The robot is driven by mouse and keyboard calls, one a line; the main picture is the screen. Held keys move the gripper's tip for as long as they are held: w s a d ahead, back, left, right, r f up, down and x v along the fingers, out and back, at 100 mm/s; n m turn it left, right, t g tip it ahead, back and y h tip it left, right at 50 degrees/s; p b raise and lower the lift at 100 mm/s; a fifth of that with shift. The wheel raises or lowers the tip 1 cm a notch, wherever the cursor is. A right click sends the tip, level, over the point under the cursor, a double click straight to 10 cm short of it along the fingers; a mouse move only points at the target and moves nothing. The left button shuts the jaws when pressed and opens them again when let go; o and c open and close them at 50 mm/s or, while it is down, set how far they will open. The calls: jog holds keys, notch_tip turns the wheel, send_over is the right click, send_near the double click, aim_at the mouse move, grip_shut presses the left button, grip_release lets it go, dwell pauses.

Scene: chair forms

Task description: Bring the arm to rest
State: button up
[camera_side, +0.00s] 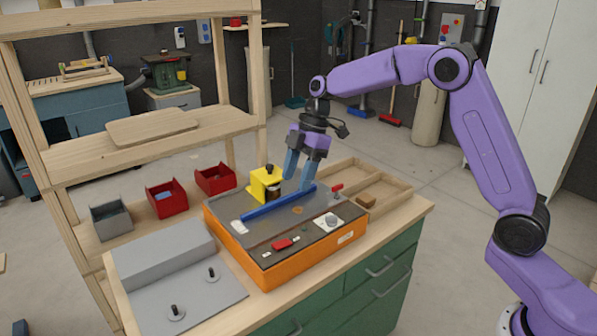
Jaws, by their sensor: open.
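My gripper (299,171) is above the back part of an orange box with a dark top (315,262). It points down with its two blue-grey fingers spread. Nothing shows between the fingers. A blue bar (277,204) lies across the dark top below the fingers. I cannot tell if the fingertips touch the bar or stand behind it. My purple arm reaches in from the right side of the picture, bent high at the elbow.
A yellow block (262,185) with a dark knob stands left of my gripper. A grey stepped form (172,262) lies front left. Red bins (166,198) and a grey bin (111,220) stand behind. A wooden tray (385,185) lies right. A wooden shelf frame (150,160) rises at left.

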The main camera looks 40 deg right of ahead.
jog(key=shift+r, duration=0.25)
jog(key=s+a+r+m+h, duration=0.1)
jog(key=s+a, duration=0.1)
jog(key=s, duration=0.7)
jog(key=s+a+r+m+h, duration=0.1)
jog(key=s+a, duration=0.1)
jog(key=s, duration=0.8)
jog(key=s+d+f+m+h, duration=0.1)
jog(key=s+d, duration=0.3)
jog(key=s, duration=0.5)
jog(key=s+d+f+m, duration=0.2)
jog(key=s+d, duration=0.2)
jog(key=s, duration=0.6)
jog(key=shift+s+d+f+h, duration=0.15)
jog(key=shift+d+f+h, duration=0.1)
jog(key=shift+f+h, duration=0.15)
jog(key=shift+r, duration=0.1)
